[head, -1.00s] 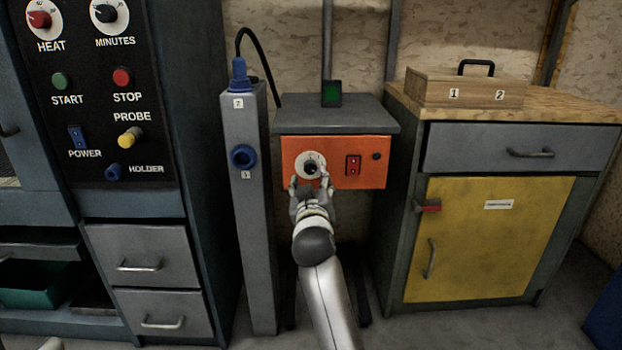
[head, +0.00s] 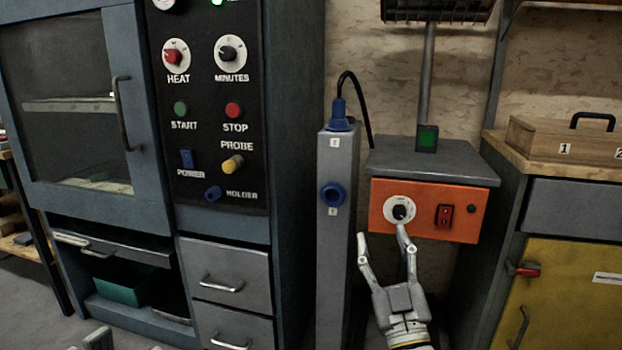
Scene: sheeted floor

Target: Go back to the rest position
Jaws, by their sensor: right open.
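My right gripper (head: 384,238) is open and empty, in front of the orange panel (head: 424,228) of the grey box. One fingertip shows just below the white dial (head: 399,210) with its black knob; I cannot tell whether they touch. The other finger is by the grey post, lower left of the dial. A red rocker switch (head: 444,215) sits right of the dial. Part of my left gripper (head: 100,338) shows at the bottom left edge; its fingers are mostly cut off.
A tall oven cabinet (head: 125,88) with a control panel and drawers stands at left. A grey post (head: 337,270) with blue sockets stands beside the orange panel. A bench (head: 570,206) with a yellow door and a wooden box (head: 560,140) is at right.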

